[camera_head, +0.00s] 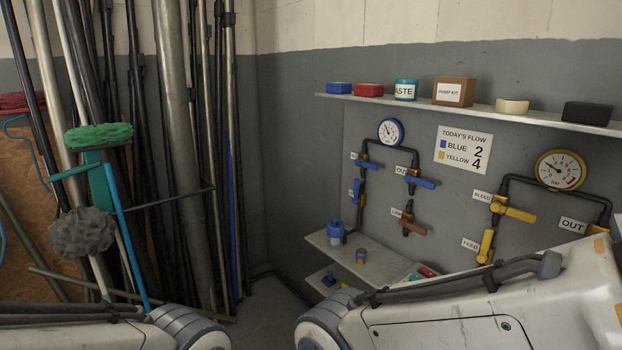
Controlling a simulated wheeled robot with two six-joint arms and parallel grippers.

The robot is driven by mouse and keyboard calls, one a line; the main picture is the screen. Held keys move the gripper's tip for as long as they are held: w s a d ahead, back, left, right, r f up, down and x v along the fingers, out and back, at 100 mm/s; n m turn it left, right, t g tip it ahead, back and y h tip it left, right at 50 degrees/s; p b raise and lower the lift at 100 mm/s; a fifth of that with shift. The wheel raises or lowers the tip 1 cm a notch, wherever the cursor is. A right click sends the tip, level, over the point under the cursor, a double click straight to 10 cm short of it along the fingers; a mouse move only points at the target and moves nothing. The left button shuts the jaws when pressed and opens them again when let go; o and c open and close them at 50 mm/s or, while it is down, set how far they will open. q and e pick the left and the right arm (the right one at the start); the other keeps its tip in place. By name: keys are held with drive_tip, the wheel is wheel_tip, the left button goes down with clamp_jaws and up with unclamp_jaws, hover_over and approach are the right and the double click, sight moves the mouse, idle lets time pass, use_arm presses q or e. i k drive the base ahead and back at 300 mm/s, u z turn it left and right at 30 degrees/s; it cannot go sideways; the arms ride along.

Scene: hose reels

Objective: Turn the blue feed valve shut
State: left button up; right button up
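A blue valve handle (357,190) stands roughly upright, in line with the lower part of the left pipe run, with a small label beside it that is too small to read surely. It sits where the feed valve sits on the yellow side. Another blue handle (370,165) is above it under a blue-rimmed gauge (390,132). A third blue handle (421,183) beside the label OUT sticks out sideways. Neither of my grippers is in view; only parts of my arms show along the bottom.
Yellow valves, BLEED (513,211) and FEED (486,246), are on the right pipe run. An orange-brown handle (412,229) is between. A wall shelf (480,112) holds boxes and tins above. A low shelf (385,265) juts out below. Poles and brushes crowd the left.

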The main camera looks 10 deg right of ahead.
sight(356, 183)
drive_tip(key=u, duration=0.15)
drive_tip(key=i, duration=1.4)
drive_tip(key=z, duration=0.4)
